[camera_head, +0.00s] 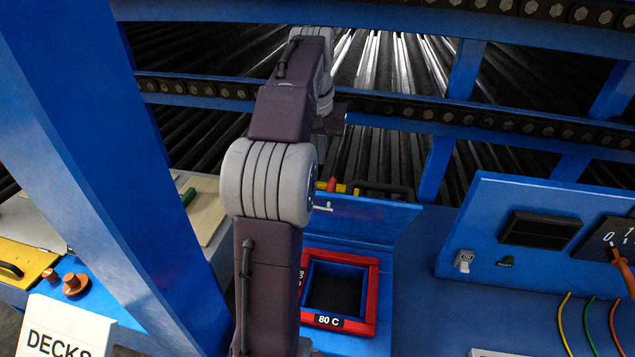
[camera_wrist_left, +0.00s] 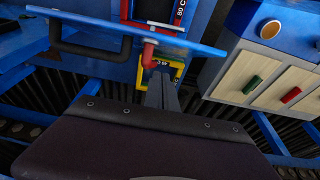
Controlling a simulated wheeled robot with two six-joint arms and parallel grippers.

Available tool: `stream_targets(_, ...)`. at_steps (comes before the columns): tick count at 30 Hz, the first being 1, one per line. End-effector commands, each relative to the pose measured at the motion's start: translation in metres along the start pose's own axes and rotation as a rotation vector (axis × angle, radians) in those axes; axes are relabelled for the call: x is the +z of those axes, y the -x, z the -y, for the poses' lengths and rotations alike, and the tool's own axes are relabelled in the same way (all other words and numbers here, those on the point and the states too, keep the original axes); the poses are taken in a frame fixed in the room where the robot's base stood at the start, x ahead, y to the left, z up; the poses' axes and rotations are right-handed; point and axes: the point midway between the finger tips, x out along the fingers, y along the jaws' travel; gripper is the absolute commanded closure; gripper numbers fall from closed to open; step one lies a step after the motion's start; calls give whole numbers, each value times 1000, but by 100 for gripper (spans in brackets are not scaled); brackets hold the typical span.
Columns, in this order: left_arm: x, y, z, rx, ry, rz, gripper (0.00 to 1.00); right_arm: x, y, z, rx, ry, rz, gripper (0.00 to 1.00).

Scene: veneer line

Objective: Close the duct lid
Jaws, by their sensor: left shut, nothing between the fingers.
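The duct lid (camera_head: 362,216) is a blue panel standing open, tilted up at the far side of the duct. The duct mouth has a red frame (camera_head: 372,300) marked 80 C around a dark opening. The lid's black handle (camera_head: 388,188) is on its far side. In the left wrist view the lid (camera_wrist_left: 190,42) appears nearly edge-on, with the handle (camera_wrist_left: 88,48) at left. My left gripper (camera_wrist_left: 162,88) is shut and empty, with its fingers pointing towards the lid's back. Whether they touch it I cannot tell. The arm partly hides the gripper in the head view.
A blue control panel (camera_head: 470,215) with a switch stands to the right. A thick blue post (camera_head: 110,160) rises at left. Blue beams with roller chains (camera_head: 480,112) cross behind the lid. A yellow plate (camera_head: 25,262) lies at far left.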

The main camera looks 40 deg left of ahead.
Motion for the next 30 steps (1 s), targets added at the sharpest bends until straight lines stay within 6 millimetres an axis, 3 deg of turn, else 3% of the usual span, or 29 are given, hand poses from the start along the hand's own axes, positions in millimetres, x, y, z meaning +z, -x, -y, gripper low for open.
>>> stream_targets(5,1,-40,0,0,0,4,100,0,-5,0,0,0,-1,64)
stream_targets(9,23,-43,0,0,0,-2,100,0,-8,0,0,0,-1,64)
stream_targets(15,38,-46,0,0,0,-1,100,0,-8,0,0,0,-1,64)
stream_targets(30,38,-52,-1,1,0,-13,100,1,-15,0,0,0,-1,64)
